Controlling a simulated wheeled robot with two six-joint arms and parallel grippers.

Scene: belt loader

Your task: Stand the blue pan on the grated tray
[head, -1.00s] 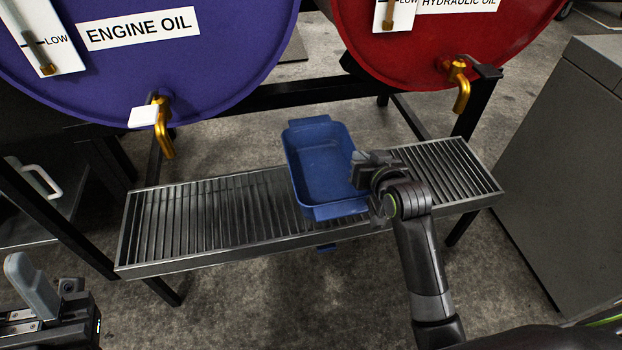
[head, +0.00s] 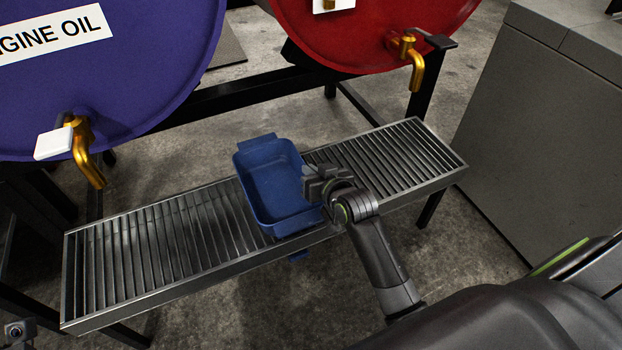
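The blue pan (head: 272,186) is upright at the middle of the grated tray (head: 160,250), in the head view. Its far end reaches past the tray's back edge. I cannot tell whether its base rests on the bars or is a little above them. My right gripper (head: 322,186) is at the pan's right side wall, by the rim. Its fingers are mostly hidden by the gripper body and the pan wall, so its grip is unclear. Part of my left arm (head: 18,332) shows at the bottom left corner; its fingers are out of view.
A purple engine oil drum (head: 130,80) with a gold tap (head: 88,160) and a red drum (head: 370,35) with a gold tap (head: 415,70) overhang the back of the tray. A grey cabinet (head: 540,130) stands at the right. The tray is bare on both sides of the pan.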

